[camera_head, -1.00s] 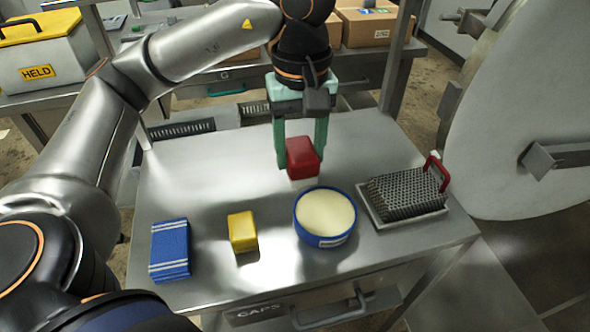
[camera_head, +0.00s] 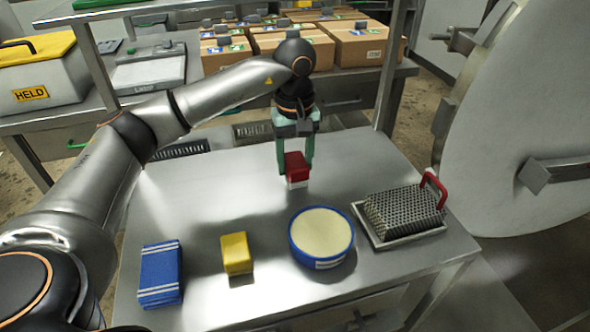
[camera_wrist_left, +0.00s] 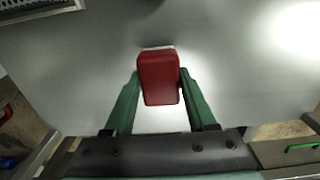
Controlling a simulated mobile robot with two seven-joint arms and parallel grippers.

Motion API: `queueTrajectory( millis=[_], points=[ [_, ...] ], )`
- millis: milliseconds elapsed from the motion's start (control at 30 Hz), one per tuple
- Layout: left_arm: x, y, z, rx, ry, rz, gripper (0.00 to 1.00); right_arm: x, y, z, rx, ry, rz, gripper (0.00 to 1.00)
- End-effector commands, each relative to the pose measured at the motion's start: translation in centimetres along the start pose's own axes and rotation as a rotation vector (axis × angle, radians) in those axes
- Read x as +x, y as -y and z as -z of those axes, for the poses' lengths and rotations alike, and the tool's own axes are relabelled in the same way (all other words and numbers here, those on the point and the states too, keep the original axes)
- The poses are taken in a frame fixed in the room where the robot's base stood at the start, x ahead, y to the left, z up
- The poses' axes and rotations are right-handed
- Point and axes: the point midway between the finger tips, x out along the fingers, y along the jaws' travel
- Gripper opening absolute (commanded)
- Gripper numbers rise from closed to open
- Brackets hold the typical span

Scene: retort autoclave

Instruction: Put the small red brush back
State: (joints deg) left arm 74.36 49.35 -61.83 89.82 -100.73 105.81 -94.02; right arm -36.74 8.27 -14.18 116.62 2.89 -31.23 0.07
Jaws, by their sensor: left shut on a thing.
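The small red brush (camera_head: 296,167) has a red block top and pale bristles below. My left gripper (camera_head: 296,170) is shut on it, with one green finger on each side, and holds it upright at the back middle of the steel table (camera_head: 220,185). The brush also shows between the fingers in the left wrist view (camera_wrist_left: 158,78). I cannot tell whether its bristles touch the table. My right gripper is in neither view.
Cardboard boxes (camera_head: 356,43) stand on the bench behind. Around the brush the tabletop is clear.

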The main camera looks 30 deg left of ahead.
Motion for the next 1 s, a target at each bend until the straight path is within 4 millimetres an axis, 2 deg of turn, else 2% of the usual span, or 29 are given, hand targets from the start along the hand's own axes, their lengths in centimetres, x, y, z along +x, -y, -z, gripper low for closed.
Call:
queueTrajectory(
  millis=[33,133,533,567,800,1000],
  points=[
    [1.2,0.1,-0.1,0.002,0.003,0.006,0.12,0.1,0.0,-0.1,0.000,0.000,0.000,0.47],
    [2.3,0.1,-0.1,0.001,0.002,0.003,0.12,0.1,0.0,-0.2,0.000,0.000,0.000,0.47],
    [2.9,0.1,-0.1,0.001,0.001,0.001,0.12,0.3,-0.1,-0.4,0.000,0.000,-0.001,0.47],
    [2.8,0.1,-0.1,0.001,0.001,0.001,0.60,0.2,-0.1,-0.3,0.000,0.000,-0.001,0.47],
    [2.7,0.1,-0.1,0.001,0.001,0.002,0.87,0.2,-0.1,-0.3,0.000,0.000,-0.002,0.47],
    [2.7,0.1,-0.1,0.001,0.001,0.001,0.87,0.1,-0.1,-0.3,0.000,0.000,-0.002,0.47]
  ],
)
